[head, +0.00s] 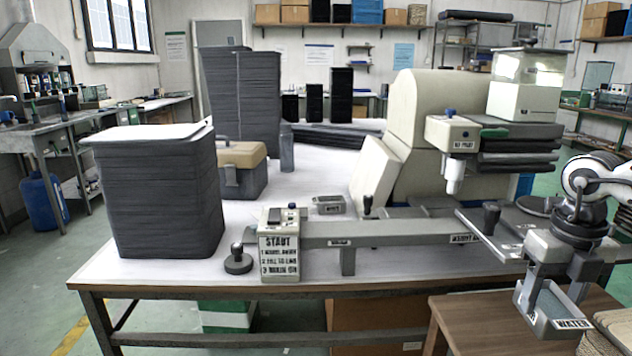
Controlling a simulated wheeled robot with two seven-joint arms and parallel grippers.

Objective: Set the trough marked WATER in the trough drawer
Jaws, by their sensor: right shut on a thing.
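The trough marked WATER (541,325) is a small grey open box with a white label on its front, at the lower right. My right gripper (557,287) is shut on it from above. It appears held over the brown wooden stand (465,318); whether it touches the wood I cannot tell. A flat pulled-out piece with a dark knob (491,214) sticks out of the machine on the bench, left of my right gripper. I cannot tell whether this is the trough drawer. My left gripper is not in view.
The cream machine (420,120) stands on the white bench (160,268). A long grey rail (385,232) runs to the START box (279,252). A tall dark stack (155,200) stands at the left. A tan-lidded toolbox (241,165) is behind it.

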